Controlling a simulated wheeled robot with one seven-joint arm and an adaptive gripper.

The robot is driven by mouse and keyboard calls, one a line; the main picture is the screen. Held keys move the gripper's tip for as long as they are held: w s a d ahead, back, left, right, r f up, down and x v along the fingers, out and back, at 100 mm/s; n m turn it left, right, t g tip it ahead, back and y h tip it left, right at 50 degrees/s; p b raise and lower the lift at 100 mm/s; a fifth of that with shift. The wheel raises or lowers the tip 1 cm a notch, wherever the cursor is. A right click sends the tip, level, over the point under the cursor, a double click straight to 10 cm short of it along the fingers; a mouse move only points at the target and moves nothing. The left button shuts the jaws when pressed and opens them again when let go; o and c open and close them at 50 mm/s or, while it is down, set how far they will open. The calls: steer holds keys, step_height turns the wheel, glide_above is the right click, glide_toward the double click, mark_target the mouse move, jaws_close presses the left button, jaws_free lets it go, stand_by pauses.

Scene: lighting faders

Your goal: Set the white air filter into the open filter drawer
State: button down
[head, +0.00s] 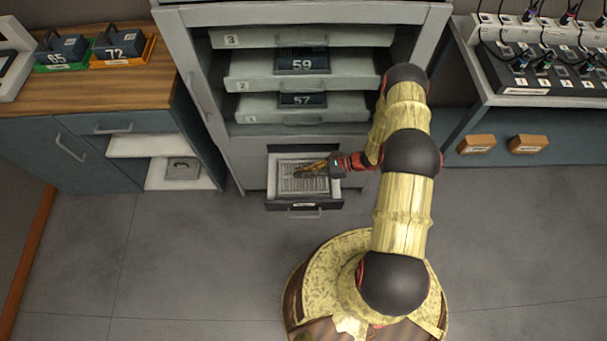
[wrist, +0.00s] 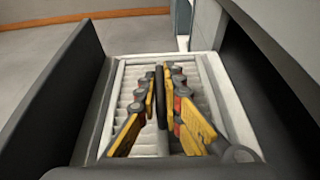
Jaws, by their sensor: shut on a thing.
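The white air filter (wrist: 208,83) is a flat pleated panel with a pale frame and a dark bar handle (wrist: 161,105) along its middle. It lies within the walls of the open filter drawer (wrist: 80,85), low in the cabinet; the filter also shows in the head view (head: 290,184), and the drawer's dark front (head: 304,205) faces my base. My gripper (wrist: 162,85), with yellow fingers, is shut on the handle from above; it also shows in the head view (head: 312,170). I cannot tell whether the filter touches the drawer floor.
Above the drawer, the grey cabinet holds pulled-out shelves with units 59 (head: 302,61) and 57 (head: 302,100). A wooden counter (head: 100,85) with units 65 and 72 is on the left. A lighting desk (head: 540,68) is on the right. The floor left of the drawer is clear.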

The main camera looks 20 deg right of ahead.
steer(key=shift+f, duration=0.15)
steer(key=c, duration=2)
jaws_free()
steer(key=shift+o, duration=0.2)
steer(key=shift+r, duration=0.2)
steer(key=p+v, duration=0.2)
steer(key=v, duration=1)
steer(key=shift+f+p, duration=0.1)
steer(key=shift+p, duration=0.3)
